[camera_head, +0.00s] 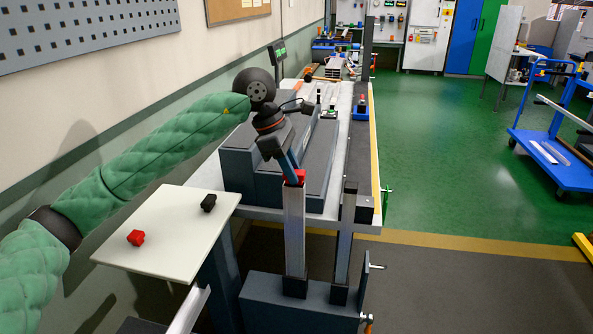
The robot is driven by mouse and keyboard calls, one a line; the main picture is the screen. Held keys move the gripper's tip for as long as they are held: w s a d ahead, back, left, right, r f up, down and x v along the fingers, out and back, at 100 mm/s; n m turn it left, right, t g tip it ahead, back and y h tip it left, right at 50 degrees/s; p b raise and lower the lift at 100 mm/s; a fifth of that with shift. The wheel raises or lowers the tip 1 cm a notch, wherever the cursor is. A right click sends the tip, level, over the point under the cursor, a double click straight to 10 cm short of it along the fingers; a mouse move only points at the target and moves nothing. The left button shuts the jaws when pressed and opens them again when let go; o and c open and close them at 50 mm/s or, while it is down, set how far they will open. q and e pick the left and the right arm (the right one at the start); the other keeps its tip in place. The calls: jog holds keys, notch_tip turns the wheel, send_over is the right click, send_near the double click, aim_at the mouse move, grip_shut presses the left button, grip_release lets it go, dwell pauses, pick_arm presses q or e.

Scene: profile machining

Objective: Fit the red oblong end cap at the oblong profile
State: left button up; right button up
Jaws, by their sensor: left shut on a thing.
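My left gripper (290,168) is shut on a red end cap (297,178) at the top of an upright silver profile (294,232). The cap appears to meet the profile's top end; I cannot tell whether it is seated. The profile stands in a dark holder (262,298). A second, darker upright profile (345,240) stands to its right in the same holder. Another red cap (136,237) and a black cap (208,203) lie on the white side table (165,255). My right gripper is not in view.
A long workbench (352,150) with a dark stepped machine body (240,160) stands behind the profiles. A crank handle (376,267) sticks out at the holder's right. A blue cart (560,160) stands far right. The green floor between is clear.

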pick_arm(q)
jog(key=shift+a+r+b, duration=0.1)
jog(key=shift+a+b, duration=0.05)
jog(key=shift+b, duration=0.3)
dwell(0.6)
jog(key=shift+f, duration=0.2)
jog(key=shift+w+f+b, duration=0.2)
jog(key=shift+f+b, duration=0.3)
jog(key=shift+f, duration=0.2)
jog(key=shift+f, duration=0.1)
jog(key=shift+r+b, duration=0.2)
jog(key=shift+b, duration=0.1)
jog(key=shift+r, duration=0.3)
jog(key=shift+s+r+b, duration=0.15)
jog(key=shift+r+b, duration=0.05)
jog(key=shift+b, duration=0.15)
dwell(0.6)
jog(key=shift+f+b, duration=0.1)
jog(key=shift+b, duration=0.65)
dwell(0.8)
